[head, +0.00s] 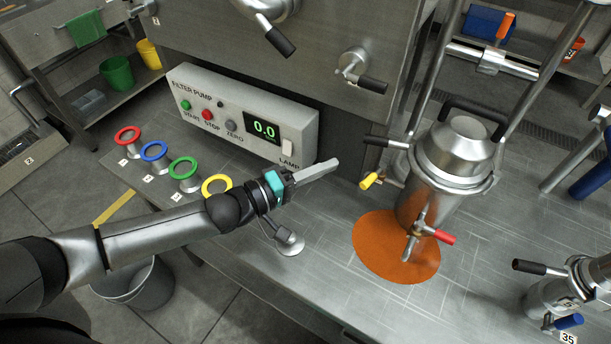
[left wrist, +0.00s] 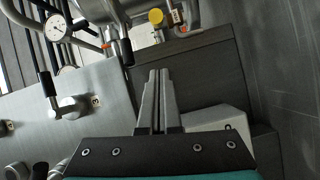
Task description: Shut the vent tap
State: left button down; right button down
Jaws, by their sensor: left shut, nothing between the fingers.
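A steel vessel (head: 450,160) with a domed lid stands on the bench. A yellow-handled tap (head: 371,181) and a black-handled lever (head: 385,141) stick out from its left side, and a red-handled tap (head: 440,236) sits low at its front. No label shows which is the vent tap. A yellow knob (left wrist: 156,16) shows at the top of the left wrist view. My left gripper (head: 335,163) is shut and empty, pointing right toward the yellow-handled tap, with a gap between them. Its closed fingers (left wrist: 158,75) also show in the left wrist view. My right gripper is not in view.
A filter pump panel (head: 245,112) stands behind my left gripper. Several coloured rings (head: 183,168) on stands are at the left. An orange patch (head: 370,250) lies under the vessel. Another steel fitting (head: 560,290) is at front right. Black-handled valves (head: 372,85) project above.

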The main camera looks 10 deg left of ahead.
aim_at(361, 188)
pick_arm(q)
jog(key=d, duration=0.3)
jog(key=d+f, duration=0.1)
jog(key=d, duration=0.1)
jog(key=shift+d, duration=0.2)
jog(key=shift+s+r+p, duration=0.1)
jog(key=shift+p, duration=0.2)
jog(key=s+d+n+t+y+p, duration=0.1)
jog(key=d+n+t+y+p, duration=0.1)
jog(key=p, duration=0.1)
jog(key=shift+s+f, duration=0.2)
jog(key=shift+s, duration=0.2)
jog(key=shift+d, duration=0.15)
